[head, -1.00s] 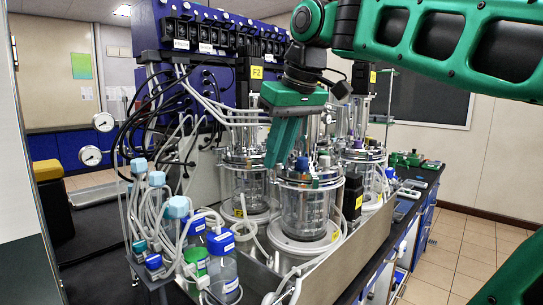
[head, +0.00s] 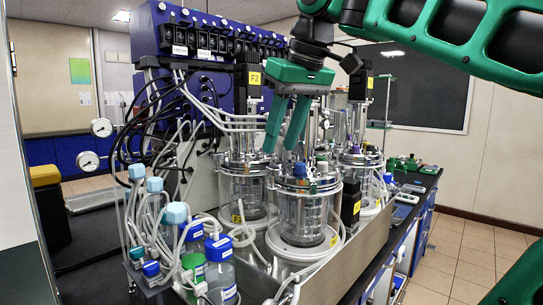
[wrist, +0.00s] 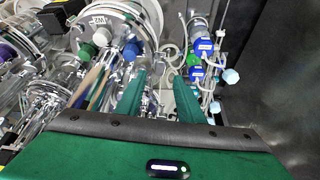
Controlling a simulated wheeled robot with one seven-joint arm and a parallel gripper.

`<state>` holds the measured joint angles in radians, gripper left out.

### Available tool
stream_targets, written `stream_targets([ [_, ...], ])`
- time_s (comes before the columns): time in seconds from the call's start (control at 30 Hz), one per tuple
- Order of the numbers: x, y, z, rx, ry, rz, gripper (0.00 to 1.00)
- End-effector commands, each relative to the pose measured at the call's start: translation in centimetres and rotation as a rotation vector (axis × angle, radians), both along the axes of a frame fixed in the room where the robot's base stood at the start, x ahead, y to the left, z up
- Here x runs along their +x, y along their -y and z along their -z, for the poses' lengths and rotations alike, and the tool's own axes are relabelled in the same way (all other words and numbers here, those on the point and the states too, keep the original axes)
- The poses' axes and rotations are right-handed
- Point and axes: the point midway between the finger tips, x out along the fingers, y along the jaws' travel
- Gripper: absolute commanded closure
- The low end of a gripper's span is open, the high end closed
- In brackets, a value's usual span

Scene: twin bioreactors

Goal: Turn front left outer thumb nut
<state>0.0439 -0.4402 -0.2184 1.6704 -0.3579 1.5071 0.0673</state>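The front bioreactor vessel (head: 304,215) is a clear glass cylinder with a round metal lid (head: 322,180) that carries a blue cap (head: 300,168) and small fittings. Its thumb nuts are too small to pick out surely; my fingers partly cover the lid's back left. My gripper (head: 280,148) points down above the left part of this lid, its two green fingers apart with nothing seen between them. In the wrist view my gripper (wrist: 157,95) is also open, beside a round lid (wrist: 153,15) at upper left with white, green and blue caps. Whether a fingertip touches anything cannot be told.
Bottles with blue caps (head: 220,248) and tubing stand left of the vessel. Another vessel (head: 243,195) stands close behind left, and one (head: 362,170) behind right. A metal tray wall (head: 340,265) runs along the front. The floor at right (head: 455,265) is clear.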

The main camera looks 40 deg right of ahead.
Motion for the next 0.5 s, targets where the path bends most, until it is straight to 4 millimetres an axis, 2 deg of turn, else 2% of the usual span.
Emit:
stream_targets([
  [0.1, -0.7, -0.1, -2.0, -0.001, 0.003, -0.004, 0.66],
  [0.23, -1.4, 0.0, -3.7, -0.001, 0.004, -0.003, 0.66],
  [0.5, -2.1, 0.0, -5.2, -0.002, 0.001, -0.001, 0.66],
])
